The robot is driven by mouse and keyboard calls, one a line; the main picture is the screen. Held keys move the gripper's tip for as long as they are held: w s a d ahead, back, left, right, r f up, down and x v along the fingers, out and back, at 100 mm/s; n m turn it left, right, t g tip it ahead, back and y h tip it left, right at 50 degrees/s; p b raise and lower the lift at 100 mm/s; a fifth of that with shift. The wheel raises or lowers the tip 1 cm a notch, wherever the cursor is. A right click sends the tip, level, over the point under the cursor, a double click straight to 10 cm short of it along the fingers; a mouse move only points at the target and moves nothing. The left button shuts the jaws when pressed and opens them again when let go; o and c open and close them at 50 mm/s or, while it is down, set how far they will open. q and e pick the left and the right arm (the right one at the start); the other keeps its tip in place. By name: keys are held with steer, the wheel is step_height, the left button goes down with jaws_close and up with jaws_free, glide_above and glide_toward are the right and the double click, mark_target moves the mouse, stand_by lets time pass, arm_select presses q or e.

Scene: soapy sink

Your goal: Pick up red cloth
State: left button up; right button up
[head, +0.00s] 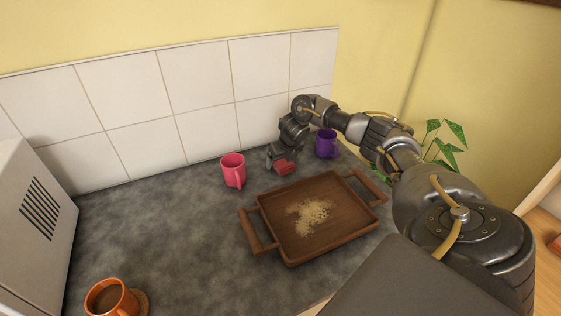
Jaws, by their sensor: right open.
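The red cloth (286,168) is a small folded red piece on the grey counter, just behind the wooden tray and right of the pink mug. My right gripper (277,161) reaches in from the right and points down at the cloth, with its jaws open close over or beside it. The gripper hides part of the cloth, and I cannot tell whether a finger touches it. My left gripper is not in view.
A wooden tray (268,208) with crumbs lies in front of the cloth. A pink mug (233,172) stands to its left, a purple mug (325,145) to its right. An orange mug (108,298) stands at front left. The counter's left middle (160,225) is clear.

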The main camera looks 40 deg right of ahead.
mark_target(280, 163)
steer(key=c, duration=1.1)
steer(key=shift+r, duration=0.1)
steer(key=shift+r, duration=0.5)
steer(key=r, duration=0.1)
steer(key=a+r, duration=0.1)
steer(key=r+b, duration=0.1)
steer(key=shift+s+a+r, duration=0.2)
steer(key=shift+a+r, duration=0.15)
steer(key=shift+r, duration=0.05)
steer(key=shift+s+a+r+p, duration=0.6)
steer(key=shift+a+r, duration=0.75)
steer(key=shift+a, duration=0.6)
steer(key=shift+s+a+r+p, duration=0.6)
steer(key=shift+a+r, duration=0.75)
steer(key=shift+a, duration=0.6)
steer(key=shift+s+a+r+p, duration=0.45)
steer(key=shift+s+a+r, duration=0.25)
steer(key=shift+a+r, duration=0.95)
steer(key=shift+a+f, duration=0.3)
